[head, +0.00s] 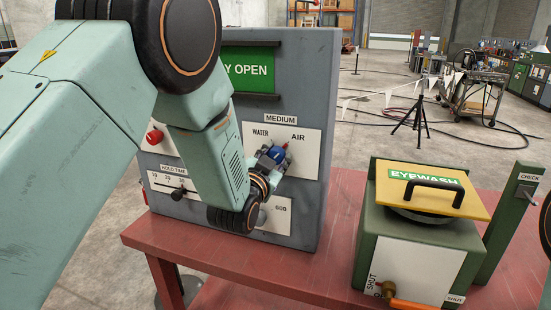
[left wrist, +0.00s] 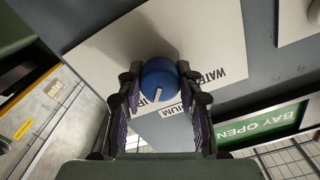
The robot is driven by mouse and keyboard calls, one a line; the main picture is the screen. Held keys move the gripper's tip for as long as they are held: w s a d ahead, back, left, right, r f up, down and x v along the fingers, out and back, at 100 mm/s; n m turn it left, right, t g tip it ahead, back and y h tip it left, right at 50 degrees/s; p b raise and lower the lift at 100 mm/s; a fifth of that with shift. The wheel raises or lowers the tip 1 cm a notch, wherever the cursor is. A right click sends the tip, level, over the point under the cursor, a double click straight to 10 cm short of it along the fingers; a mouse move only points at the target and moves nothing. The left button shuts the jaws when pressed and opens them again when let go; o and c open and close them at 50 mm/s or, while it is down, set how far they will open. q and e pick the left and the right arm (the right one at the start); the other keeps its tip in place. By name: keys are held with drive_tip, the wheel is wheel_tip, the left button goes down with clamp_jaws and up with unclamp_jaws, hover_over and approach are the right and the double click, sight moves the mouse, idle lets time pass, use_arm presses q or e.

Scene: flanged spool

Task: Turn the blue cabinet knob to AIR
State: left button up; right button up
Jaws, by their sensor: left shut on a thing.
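The blue knob (head: 274,154) is on a white panel (head: 302,158) marked MEDIUM, with WATER at left and AIR at right, on a grey cabinet (head: 323,100). My left gripper (head: 268,162) reaches the knob from below and is shut on it. In the left wrist view the blue knob (left wrist: 158,78) sits between the two fingers of my left gripper (left wrist: 158,86). A white pointer line on the knob slants down-left, towards the partly hidden AIR label. A small red tip shows beside the knob in the head view, on the AIR side. My right gripper is not in view.
A red table (head: 337,240) carries the cabinet. A green eyewash box (head: 410,260) with a yellow lid (head: 432,190) stands to the right. A CHECK post (head: 512,215) stands far right.

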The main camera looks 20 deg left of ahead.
use_arm(q)
drive_tip(key=shift+f, duration=0.2)
drive_tip(key=o, duration=1.2)
drive_tip(key=shift+r, duration=0.15)
drive_tip(key=s, duration=1.2)
drive_tip(key=shift+a, duration=0.2)
